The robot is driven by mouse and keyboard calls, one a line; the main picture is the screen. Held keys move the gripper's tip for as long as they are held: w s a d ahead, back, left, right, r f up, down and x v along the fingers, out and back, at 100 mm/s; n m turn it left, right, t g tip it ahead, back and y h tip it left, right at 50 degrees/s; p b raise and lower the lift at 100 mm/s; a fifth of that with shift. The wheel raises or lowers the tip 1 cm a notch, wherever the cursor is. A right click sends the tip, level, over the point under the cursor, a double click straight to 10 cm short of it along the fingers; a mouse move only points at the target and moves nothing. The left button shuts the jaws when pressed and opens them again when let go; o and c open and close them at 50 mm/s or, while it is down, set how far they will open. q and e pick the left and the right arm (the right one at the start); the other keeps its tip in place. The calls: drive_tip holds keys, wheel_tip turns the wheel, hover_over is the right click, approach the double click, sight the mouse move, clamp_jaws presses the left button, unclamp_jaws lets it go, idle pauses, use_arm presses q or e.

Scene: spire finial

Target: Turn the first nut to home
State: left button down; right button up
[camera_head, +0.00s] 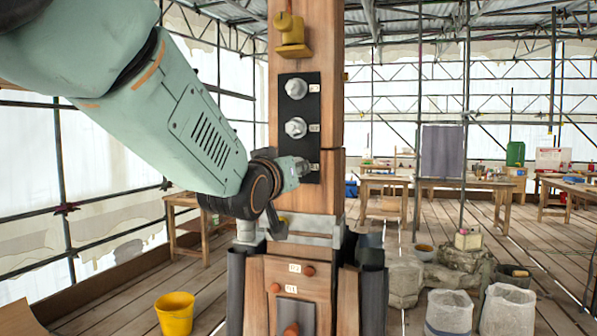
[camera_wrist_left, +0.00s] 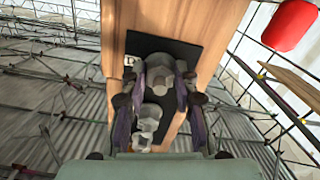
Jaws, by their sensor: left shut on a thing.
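A black plate (camera_head: 300,88) is fixed to the upright wooden post. Two silver nuts stand out from it, an upper nut (camera_head: 296,88) and a middle nut (camera_head: 296,128), each with a small pale label beside it. My left gripper (camera_head: 302,167) is at the plate's lower end, shut on the lowest nut, which it mostly hides in the head view. In the left wrist view, the fingers lie on both sides of grey metal nut parts (camera_wrist_left: 158,78) in front of the black plate (camera_wrist_left: 150,46). My right gripper is not in view.
A yellow fitting (camera_head: 291,36) sits above the plate on the wooden post (camera_head: 331,110). Grey clamps and a lower wooden box (camera_head: 293,255) are below. A yellow bucket (camera_head: 175,313) and white sacks (camera_head: 450,313) stand on the plank floor; workbenches are behind.

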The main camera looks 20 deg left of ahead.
use_arm(q)
drive_tip(key=m+b, duration=0.4)
drive_tip(key=m, duration=0.8)
drive_tip(key=m+b, duration=0.5)
drive_tip(key=m, duration=0.8)
drive_tip(key=shift+a+f, duration=0.1)
drive_tip(key=shift+f, duration=0.1)
idle(0.5)
drive_tip(key=c, duration=1.4)
unclamp_jaws()
drive_tip(key=shift+c, duration=0.2)
drive_tip(key=o, duration=0.4)
drive_tip(key=shift+s+r, duration=0.2)
drive_tip(key=shift+w, duration=0.1)
drive_tip(key=shift+r, duration=0.15)
